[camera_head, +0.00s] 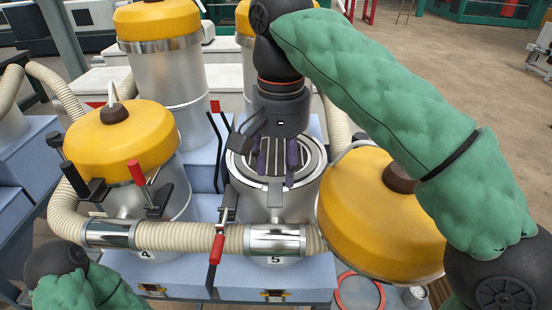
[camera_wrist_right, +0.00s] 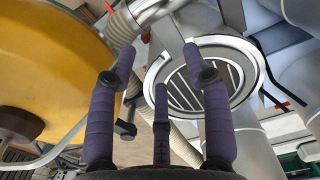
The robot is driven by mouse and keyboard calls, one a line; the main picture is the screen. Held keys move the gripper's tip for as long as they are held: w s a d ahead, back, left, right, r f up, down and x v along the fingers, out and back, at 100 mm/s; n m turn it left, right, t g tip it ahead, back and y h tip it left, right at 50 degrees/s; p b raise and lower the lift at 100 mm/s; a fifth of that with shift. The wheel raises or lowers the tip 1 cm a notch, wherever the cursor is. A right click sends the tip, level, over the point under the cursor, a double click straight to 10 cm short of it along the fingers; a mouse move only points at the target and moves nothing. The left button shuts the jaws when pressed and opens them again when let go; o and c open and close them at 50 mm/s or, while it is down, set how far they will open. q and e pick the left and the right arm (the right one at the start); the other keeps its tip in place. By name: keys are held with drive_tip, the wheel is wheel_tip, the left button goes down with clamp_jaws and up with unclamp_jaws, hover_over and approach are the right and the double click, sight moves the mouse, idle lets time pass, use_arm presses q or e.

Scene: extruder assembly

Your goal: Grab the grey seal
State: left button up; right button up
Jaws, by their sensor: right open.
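A grey ring (camera_head: 317,160), which looks like the grey seal, lies around the open top of the metal vessel numbered 5 (camera_head: 260,207). In the right wrist view the ring (camera_wrist_right: 256,60) surrounds a slotted grate (camera_wrist_right: 205,82). I cannot tell seal from metal rim for sure. My right gripper (camera_head: 276,172) points down over this opening, its purple fingers spread and empty. In the right wrist view its fingertips (camera_wrist_right: 160,65) are apart, with the ring beyond them to the right; contact cannot be told. Only part of my left arm shows at lower left, without its gripper.
A yellow lid (camera_head: 380,225) stands open right of the vessel. A red ring (camera_head: 360,292) lies on the blue surface below it. A closed yellow-lidded vessel (camera_head: 120,140) stands to the left.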

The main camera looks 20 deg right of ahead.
sight(279, 194)
drive_tip(key=shift+w+f, duration=0.35)
drive_tip(key=shift+f, duration=0.25)
drive_tip(key=shift+w+f, duration=0.35)
drive_tip(key=shift+f, duration=0.25)
wheel_tip(279, 194, down, 4)
drive_tip(key=shift+s+d+r, duration=0.1)
drive_tip(key=shift+d, duration=0.05)
drive_tip(key=shift+f, duration=0.5)
drive_tip(key=shift+f, duration=0.1)
drive_tip(key=c, duration=0.8)
